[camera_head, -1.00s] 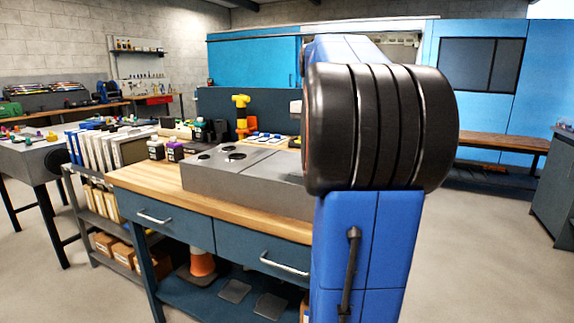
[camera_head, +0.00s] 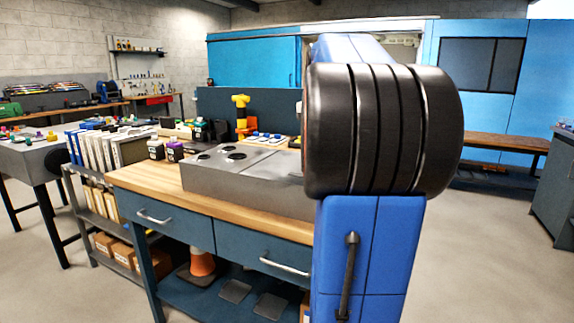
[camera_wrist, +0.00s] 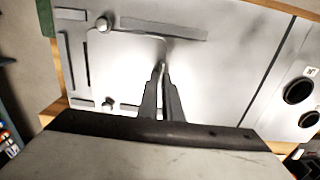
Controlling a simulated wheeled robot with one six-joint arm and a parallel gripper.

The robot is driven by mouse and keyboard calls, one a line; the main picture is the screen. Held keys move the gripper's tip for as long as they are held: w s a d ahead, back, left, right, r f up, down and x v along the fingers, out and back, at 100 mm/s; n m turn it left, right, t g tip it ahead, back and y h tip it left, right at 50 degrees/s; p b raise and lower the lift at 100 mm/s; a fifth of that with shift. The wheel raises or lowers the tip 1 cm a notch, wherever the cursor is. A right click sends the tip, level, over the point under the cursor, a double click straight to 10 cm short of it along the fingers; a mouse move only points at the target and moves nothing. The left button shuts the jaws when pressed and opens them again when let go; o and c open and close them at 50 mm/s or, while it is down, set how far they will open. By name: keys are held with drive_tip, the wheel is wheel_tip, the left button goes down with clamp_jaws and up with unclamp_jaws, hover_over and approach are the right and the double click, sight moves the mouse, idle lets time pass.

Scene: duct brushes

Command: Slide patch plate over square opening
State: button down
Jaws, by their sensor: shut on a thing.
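In the wrist view, my gripper (camera_wrist: 161,70) points down at a pale metal surface, its narrow fingers close together. It is shut on a thin upright part of what looks like the patch plate (camera_wrist: 125,65), a light grey sheet whose outline is hard to tell from the metal around it. Darker rails (camera_wrist: 165,27) and two round bolt heads (camera_wrist: 103,25) lie around the plate's left part. I cannot make out the square opening; it may be covered or hidden. In the head view, my arm hides the gripper and plate; the grey metal duct box (camera_head: 245,185) shows on the bench.
Round dark holes (camera_wrist: 299,90) lie at the right in the wrist view. The wooden bench top (camera_head: 150,180) carries small dark bottles (camera_head: 165,151) and a yellow and orange tool (camera_head: 241,115) behind the box. White binders (camera_head: 100,148) stand at the left.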

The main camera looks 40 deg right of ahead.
drive_tip(key=shift+s+d, duration=0.2)
drive_tip(key=shift+s, duration=0.35)
drive_tip(key=shift+s+d, duration=0.15)
drive_tip(key=shift+s, duration=0.35)
drive_tip(key=shift+s+d, duration=0.15)
drive_tip(key=shift+s, duration=0.3)
drive_tip(key=c, duration=2)
unclamp_jaws()
drive_tip(key=shift+c, duration=0.2)
wheel_tip(320, 180, up, 8)
